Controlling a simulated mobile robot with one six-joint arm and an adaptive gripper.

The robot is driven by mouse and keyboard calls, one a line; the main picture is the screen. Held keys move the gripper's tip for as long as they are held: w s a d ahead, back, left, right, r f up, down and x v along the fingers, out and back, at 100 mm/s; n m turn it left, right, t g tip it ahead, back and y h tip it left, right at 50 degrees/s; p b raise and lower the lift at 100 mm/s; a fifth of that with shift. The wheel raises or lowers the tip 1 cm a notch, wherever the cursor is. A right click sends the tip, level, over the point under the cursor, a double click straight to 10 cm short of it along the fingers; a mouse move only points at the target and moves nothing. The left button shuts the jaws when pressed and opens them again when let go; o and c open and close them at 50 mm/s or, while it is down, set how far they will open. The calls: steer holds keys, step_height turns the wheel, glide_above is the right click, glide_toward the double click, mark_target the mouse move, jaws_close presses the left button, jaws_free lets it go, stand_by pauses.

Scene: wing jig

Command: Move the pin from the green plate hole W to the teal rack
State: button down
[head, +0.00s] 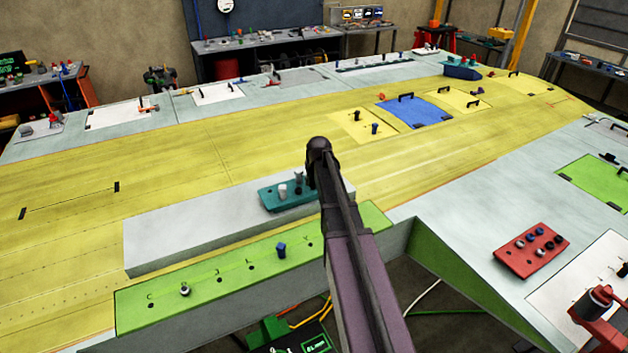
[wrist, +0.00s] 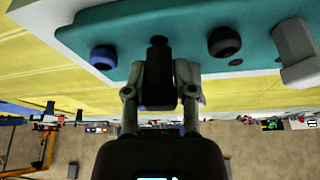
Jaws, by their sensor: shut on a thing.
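The teal rack (head: 270,203) sits on a grey block in the middle of the head view. It also fills the top of the wrist view (wrist: 185,30). My gripper (wrist: 160,92) is shut on a dark pin (wrist: 158,65) right at the rack; I cannot tell whether the pin is seated in a hole. In the head view my arm hides the gripper and pin. The green plate (head: 225,270) lies in front of the block, with a silver pin (head: 185,290) and a blue pin (head: 281,250) standing in it. Hole W cannot be made out.
The rack also bears a blue knob (wrist: 103,57), a black knob (wrist: 224,42) and a pale grey peg (wrist: 292,50), close on either side of my gripper. A red rack (head: 530,252) with several pins lies at the right. The yellow wing skin (head: 120,170) beyond is mostly clear.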

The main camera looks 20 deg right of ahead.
steer(key=shift+f+b, duration=0.4)
steer(key=shift+f, duration=0.1)
steer(key=shift+c, duration=1.8)
jaws_free()
step_height(320, 180, up, 7)
steer(key=p, duration=0.7)
